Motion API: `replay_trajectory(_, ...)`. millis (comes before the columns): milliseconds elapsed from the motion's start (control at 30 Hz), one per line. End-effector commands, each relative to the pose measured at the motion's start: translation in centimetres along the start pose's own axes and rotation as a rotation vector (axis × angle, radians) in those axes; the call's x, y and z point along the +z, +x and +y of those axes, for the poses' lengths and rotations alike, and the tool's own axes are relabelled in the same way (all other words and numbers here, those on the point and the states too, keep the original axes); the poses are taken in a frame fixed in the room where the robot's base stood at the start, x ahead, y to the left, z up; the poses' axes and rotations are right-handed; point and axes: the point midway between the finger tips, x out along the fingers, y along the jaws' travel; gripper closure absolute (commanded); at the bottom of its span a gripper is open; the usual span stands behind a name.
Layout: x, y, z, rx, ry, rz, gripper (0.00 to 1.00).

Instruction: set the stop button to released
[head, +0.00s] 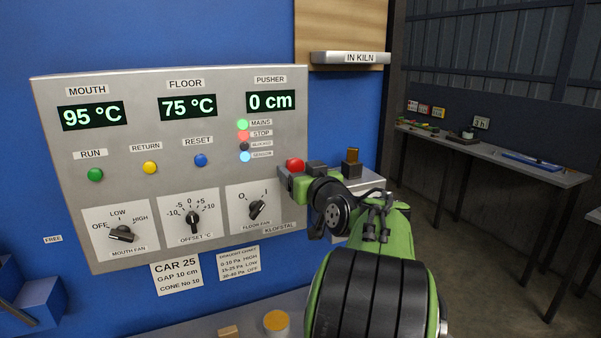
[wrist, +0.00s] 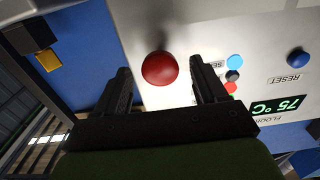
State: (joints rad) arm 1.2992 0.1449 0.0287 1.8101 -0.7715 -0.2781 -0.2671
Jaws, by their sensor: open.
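The stop button is a red round mushroom head (head: 295,164) at the right edge of the grey control panel. It also shows in the wrist view (wrist: 160,68), between my two black fingers. My gripper (wrist: 159,78) is open, with one finger on each side of the button and a gap visible on both sides. In the head view my gripper (head: 300,174) is at the panel's right edge, partly covering the area below the button. The STOP lamp (head: 243,135) glows red. I cannot tell from the head's shape whether the button is pressed in.
The panel (head: 150,90) carries green, yellow and blue buttons and three rotary knobs. A black block with a brass piece (head: 352,156) stands right of the button. A workbench (head: 480,150) stands at the far right.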

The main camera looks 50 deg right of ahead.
Motion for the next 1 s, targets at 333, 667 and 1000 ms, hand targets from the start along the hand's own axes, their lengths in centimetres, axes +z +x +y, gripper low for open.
replay_trajectory(333,0.2,-6.3,0.1,0.006,-0.001,0.002,0.29)
replay_trajectory(667,0.1,-14.4,0.1,0.003,0.000,0.001,0.29)
replay_trajectory(1000,0.0,-15.8,0.0,0.000,0.000,-0.001,0.29)
